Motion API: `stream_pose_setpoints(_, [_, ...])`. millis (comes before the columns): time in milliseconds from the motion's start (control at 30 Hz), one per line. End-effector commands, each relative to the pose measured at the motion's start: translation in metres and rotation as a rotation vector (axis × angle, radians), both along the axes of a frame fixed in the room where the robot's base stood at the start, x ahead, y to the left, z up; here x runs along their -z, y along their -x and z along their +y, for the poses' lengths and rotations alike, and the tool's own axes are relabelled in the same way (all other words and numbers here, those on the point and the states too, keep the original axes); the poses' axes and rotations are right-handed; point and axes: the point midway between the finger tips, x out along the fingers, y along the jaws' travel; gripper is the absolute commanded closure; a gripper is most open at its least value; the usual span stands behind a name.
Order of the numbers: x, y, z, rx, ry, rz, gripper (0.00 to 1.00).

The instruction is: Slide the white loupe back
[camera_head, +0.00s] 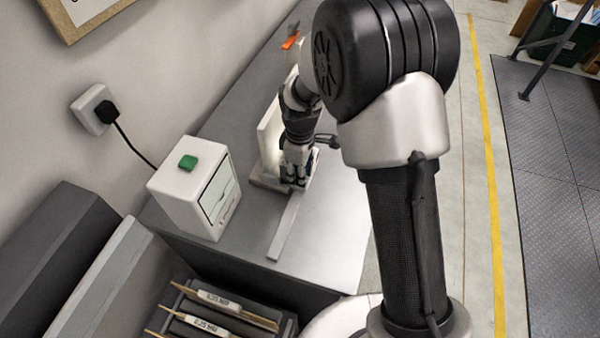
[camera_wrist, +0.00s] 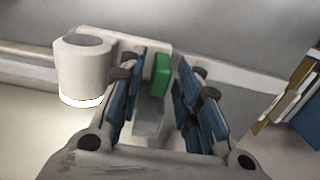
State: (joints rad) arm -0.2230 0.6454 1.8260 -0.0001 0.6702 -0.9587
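The white loupe (camera_wrist: 82,68) is a short white cylinder with a grey top and a bright lower rim, at the left of the wrist view. It appears joined to a pale carriage (camera_wrist: 130,38) bearing a green tab (camera_wrist: 162,75). My gripper (camera_wrist: 160,112) is open, with blue-padded fingers on either side of the tab; gaps show, and contact is not clear. In the head view my gripper (camera_head: 296,178) is low over the grey bench, at the far end of a flat metal rail (camera_head: 286,228). The loupe cannot be made out there.
A white box with a green button (camera_head: 188,162) stands left of the rail. An upright white panel (camera_head: 271,130) is just left of my gripper. A wall socket (camera_head: 95,108) has a black plug and cable. The bench right of the rail is clear.

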Motion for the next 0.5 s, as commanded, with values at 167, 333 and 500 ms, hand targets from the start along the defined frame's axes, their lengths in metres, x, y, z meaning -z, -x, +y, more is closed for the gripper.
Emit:
stream_pose_setpoints(167, [-0.0002, 0.0, 0.0, 0.0, 0.0, 0.0, 0.84])
stream_pose_setpoints(333, [-0.0002, 0.0, 0.0, 0.0, 0.0, 0.0, 0.95])
stream_pose_setpoints(500, [-0.0002, 0.0, 0.0, 0.0, 0.0, 0.0, 1.0])
